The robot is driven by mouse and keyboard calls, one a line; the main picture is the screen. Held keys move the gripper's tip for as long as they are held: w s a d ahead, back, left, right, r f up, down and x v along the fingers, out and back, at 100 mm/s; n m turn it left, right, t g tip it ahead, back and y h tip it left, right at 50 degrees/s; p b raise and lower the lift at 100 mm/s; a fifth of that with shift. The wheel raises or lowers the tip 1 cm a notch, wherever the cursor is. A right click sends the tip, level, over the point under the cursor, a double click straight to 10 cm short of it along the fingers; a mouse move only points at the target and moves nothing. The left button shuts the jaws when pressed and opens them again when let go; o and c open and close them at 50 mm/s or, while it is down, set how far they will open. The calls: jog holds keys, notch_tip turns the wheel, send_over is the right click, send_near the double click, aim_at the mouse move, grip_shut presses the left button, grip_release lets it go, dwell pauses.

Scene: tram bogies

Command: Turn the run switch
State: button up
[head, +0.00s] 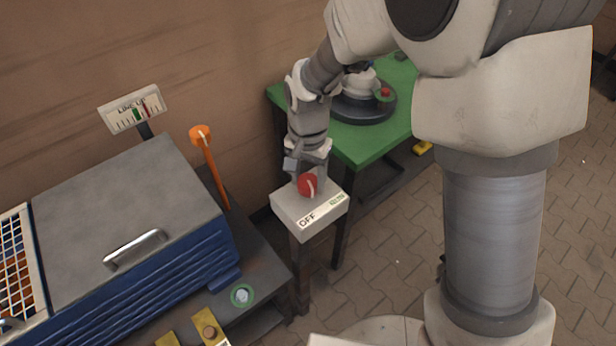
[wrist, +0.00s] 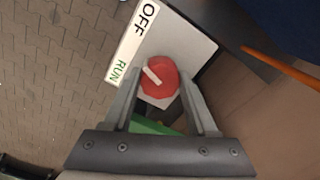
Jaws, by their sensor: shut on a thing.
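The run switch is a red round knob (head: 307,185) with a white pointer line, on top of a pale box (head: 287,208) on a post. The box's label reads OFF at one end and RUN at the other. In the wrist view the knob (wrist: 160,76) sits between the fingers, and its white line points toward the label, nearer the OFF side. My gripper (head: 308,178) reaches down from above and is shut on the knob. The wrist view shows a finger on each side of my gripper (wrist: 158,92).
A blue cabinet with a grey lid (head: 130,215) stands at the left, with an orange lever (head: 215,170) and a gauge (head: 133,109) behind it. A green table (head: 375,140) with a dark round device stands behind the switch. Paved floor is open at the right.

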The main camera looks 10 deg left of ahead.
aim_at(308, 181)
jog(key=n, duration=0.5)
jog(key=shift+n, duration=0.3)
jog(key=n+p, duration=0.1)
jog(key=n, duration=0.4)
jog(key=shift+n, duration=0.6)
jog(key=o, duration=1.4)
jog(key=shift+c, duration=0.2)
notch_tip(308, 181, up, 18)
jog(key=p, duration=0.2)
jog(key=shift+f, duration=0.25)
